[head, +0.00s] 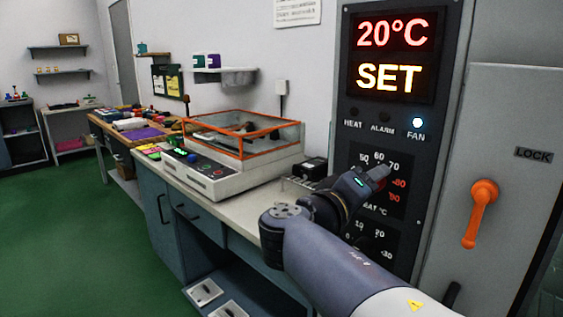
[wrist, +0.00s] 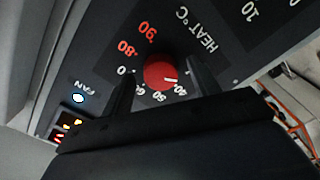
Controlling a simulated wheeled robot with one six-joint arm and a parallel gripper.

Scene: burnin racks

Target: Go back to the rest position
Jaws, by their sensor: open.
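My gripper (head: 378,173) is in front of the heat dial on the dark control panel (head: 345,108). In the wrist view its two fingers stand apart on either side of the red heat knob (wrist: 160,73); I cannot tell whether they touch it. The knob's white mark points roughly at 40. In the head view the gripper hides the knob. The display (head: 390,55) reads 20°C and SET. The fan lamp (head: 417,122) is lit; the heat and alarm lamps look dark.
The grey door with an orange lock handle (head: 482,205) is right of the panel. Left of my arm, a counter (head: 235,207) carries a tester with an orange-framed clear cover (head: 240,135) and a small black box (head: 314,167). Green floor (head: 70,235) is open at left.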

